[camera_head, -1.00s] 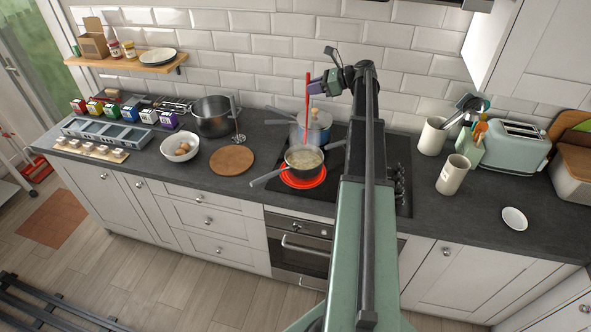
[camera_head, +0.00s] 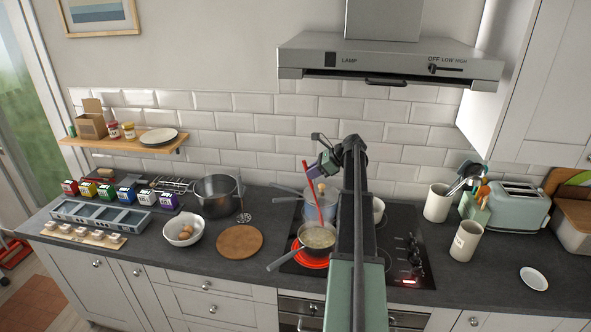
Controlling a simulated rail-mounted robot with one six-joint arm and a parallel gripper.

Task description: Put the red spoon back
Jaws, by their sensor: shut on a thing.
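The red spoon (camera_head: 313,193) is a long red stick that leans slightly in the air over the hob. My gripper (camera_head: 318,171) is shut on its upper part. The spoon's lower end shows in front of the rear pot (camera_head: 320,206) and just above or at the front saucepan (camera_head: 318,237); I cannot tell whether it touches the contents. The saucepan holds pale food and sits on a glowing red burner (camera_head: 303,262).
A green toaster (camera_head: 517,208) and a small white dish (camera_head: 534,278) are at the right. A range hood (camera_head: 390,62) hangs above the hob. At the left are a bowl of eggs (camera_head: 183,229), a round wooden board (camera_head: 239,241) and a large pot (camera_head: 215,197). The worktop right of the hob has free room.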

